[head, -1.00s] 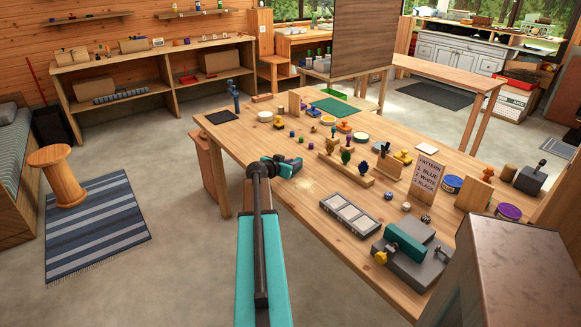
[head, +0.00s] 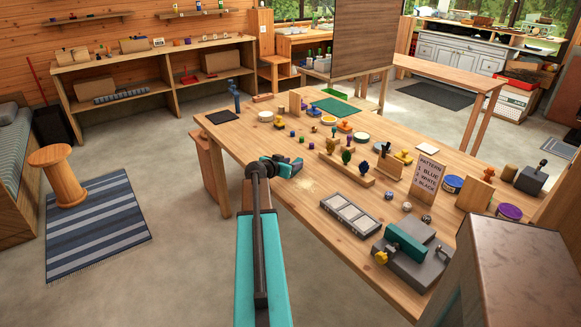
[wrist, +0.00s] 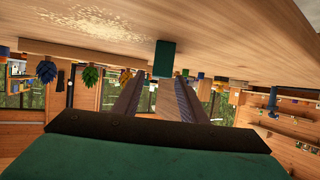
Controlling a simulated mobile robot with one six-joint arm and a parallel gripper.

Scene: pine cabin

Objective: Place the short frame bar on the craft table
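My gripper (head: 294,166) is above the left part of the craft table (head: 275,205), left of the pale sawdust patch. In the wrist view, which is upside down, its two dark fingers (wrist: 163,76) lie on either side of a small teal bar (wrist: 163,58), seen end-on at the fingertips. I take this for the short frame bar, and the fingers look closed on it. The bar lies close to the tabletop; I cannot tell whether it touches. In the head view my gripper and the bar merge in similar teal and dark colours.
Sawdust (head: 307,185) lies beside the gripper. A wooden peg rack (head: 340,172) and a pale divided tray (head: 350,214) stand to the right. A grey jig with a teal block (head: 405,243) is at the near right. A blue clamp (head: 236,96) is at the far left edge.

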